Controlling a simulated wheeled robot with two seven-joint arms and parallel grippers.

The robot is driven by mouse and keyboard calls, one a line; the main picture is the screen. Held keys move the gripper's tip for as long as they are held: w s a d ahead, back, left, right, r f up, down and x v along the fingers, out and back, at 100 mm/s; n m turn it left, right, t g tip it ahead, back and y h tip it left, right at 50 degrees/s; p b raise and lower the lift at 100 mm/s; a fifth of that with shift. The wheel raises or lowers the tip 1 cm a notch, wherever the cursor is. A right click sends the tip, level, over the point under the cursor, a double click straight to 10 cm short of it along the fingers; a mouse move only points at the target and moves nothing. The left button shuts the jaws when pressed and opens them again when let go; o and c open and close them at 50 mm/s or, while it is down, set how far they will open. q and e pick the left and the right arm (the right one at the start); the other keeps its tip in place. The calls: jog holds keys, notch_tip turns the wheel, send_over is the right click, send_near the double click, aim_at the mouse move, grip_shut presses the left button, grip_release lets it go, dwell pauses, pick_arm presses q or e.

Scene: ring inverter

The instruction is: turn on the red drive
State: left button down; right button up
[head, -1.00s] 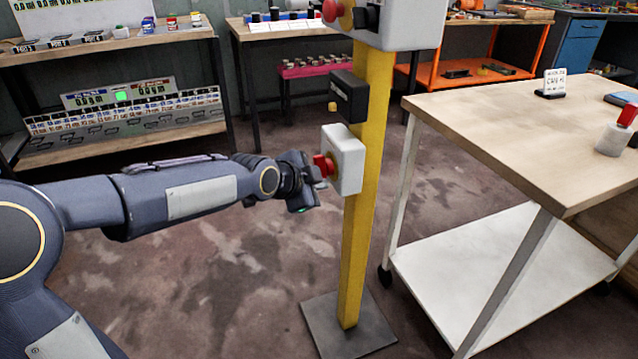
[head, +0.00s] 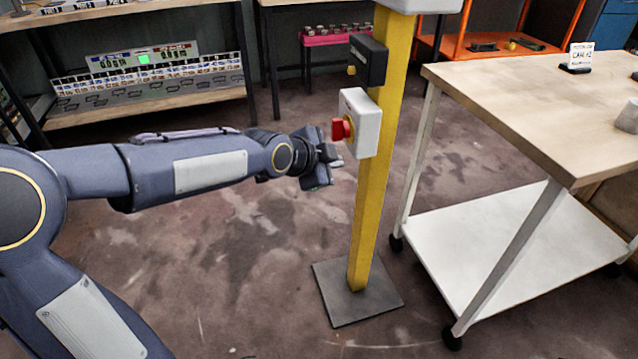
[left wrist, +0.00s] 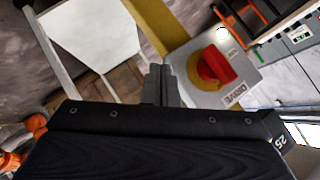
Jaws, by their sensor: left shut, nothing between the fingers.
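The red drive control is a red knob (head: 341,129) on a yellow ring, on the front of a light grey box (head: 367,123) mounted on a yellow post (head: 377,190). In the left wrist view the red knob (left wrist: 216,66) sits on its yellow disc, and the box (left wrist: 245,85) carries the printed word DRIVE. My left gripper (head: 330,163) is shut and empty, just left of and slightly below the knob. In the left wrist view its fingertips (left wrist: 161,70) appear beside the knob; whether they touch it I cannot tell. My right gripper is not in view.
A black box (head: 368,60) with a small yellow knob is above the grey box on the post. The post stands on a dark base plate (head: 357,290). A wooden-topped cart (head: 510,90) is close on the right. The floor left of the post is clear.

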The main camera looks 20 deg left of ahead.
pick_arm(q)
jog(key=s+a, duration=0.1)
jog(key=s, duration=0.6)
jog(key=shift+a, duration=0.15)
jog(key=shift+f, duration=0.1)
jog(key=s+a+f+n+g, duration=0.25)
jog(key=s+n, duration=0.55)
jog(key=s, duration=0.4)
jog(key=s+a+f+n+g, duration=0.2)
jog(key=s+f+n, duration=0.2)
jog(key=s+n, duration=0.6)
notch_tip(320, 180, up, 34)
jog(key=s+m+p, duration=0.2)
jog(key=p, duration=3.1)
jog(key=shift+a+f+y, duration=0.15)
jog(key=shift+a+y, duration=0.05)
jog(key=shift+y, duration=0.2)
